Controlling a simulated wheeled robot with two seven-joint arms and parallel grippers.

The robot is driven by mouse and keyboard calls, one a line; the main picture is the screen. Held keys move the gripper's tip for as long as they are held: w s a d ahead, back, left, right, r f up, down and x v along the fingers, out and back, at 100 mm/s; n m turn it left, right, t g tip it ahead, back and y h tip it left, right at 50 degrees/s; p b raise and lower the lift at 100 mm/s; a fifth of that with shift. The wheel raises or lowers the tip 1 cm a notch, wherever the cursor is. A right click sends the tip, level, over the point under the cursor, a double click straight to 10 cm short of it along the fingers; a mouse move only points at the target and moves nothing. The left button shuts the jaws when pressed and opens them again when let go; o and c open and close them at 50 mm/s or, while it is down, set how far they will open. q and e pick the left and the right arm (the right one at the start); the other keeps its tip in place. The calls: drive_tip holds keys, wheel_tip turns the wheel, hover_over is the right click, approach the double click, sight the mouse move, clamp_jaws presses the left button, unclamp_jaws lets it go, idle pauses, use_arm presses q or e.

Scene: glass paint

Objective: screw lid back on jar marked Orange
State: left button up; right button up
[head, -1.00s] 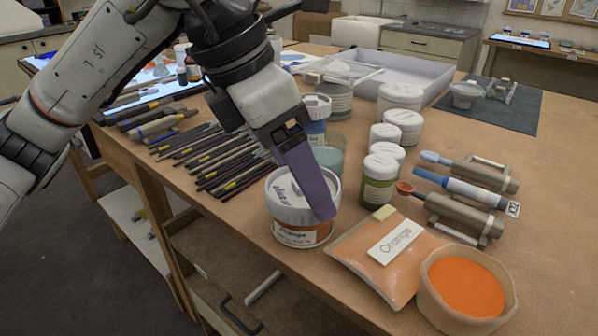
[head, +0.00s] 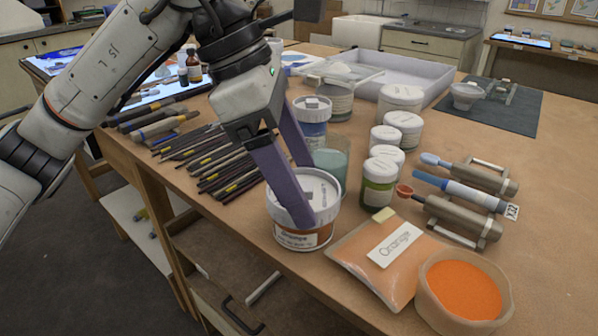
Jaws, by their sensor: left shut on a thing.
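The jar marked Orange (head: 303,238) stands upright near the front edge of the wooden table, with an orange band and a white label. Its white lid (head: 325,190) sits on top and looks level; whether the threads are engaged cannot be told. My left gripper (head: 306,196) comes down from above with its two purple fingers on opposite sides of the lid, shut on it. The near finger covers part of the lid and jar; the far fingertip is hidden behind the lid. My right gripper is not in view.
A bag labelled Orange (head: 380,262) and a bowl of orange powder (head: 427,302) lie right of the jar. A blue-labelled jar (head: 313,125), a glass with greenish contents (head: 331,163) and a green jar (head: 377,190) stand close behind. Dark sticks (head: 215,160) lie left.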

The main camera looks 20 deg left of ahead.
use_arm(q)
drive_tip(key=m+g+p, duration=0.1)
drive_tip(key=m, duration=0.1)
drive_tip(key=shift+w+r+m, duration=0.1)
drive_tip(key=shift+m, duration=0.2)
drive_tip(key=shift+m+g+p, duration=0.4)
drive_tip(key=shift+m+g, duration=0.1)
drive_tip(key=shift+m, duration=0.8)
drive_tip(key=shift+w, duration=0.1)
drive_tip(key=shift+m+g+p, duration=0.3)
drive_tip(key=shift+m+p, duration=0.1)
drive_tip(key=shift+m, duration=0.8)
drive_tip(key=shift+g, duration=0.3)
drive_tip(key=shift+m+g+p, duration=0.3)
drive_tip(key=shift+m+p, duration=0.3)
drive_tip(key=shift+m, duration=0.6)
drive_tip(key=shift+w+m+y+p, duration=0.1)
drive_tip(key=shift+m+y+p, duration=0.3)
drive_tip(key=shift+m, duration=0.5)
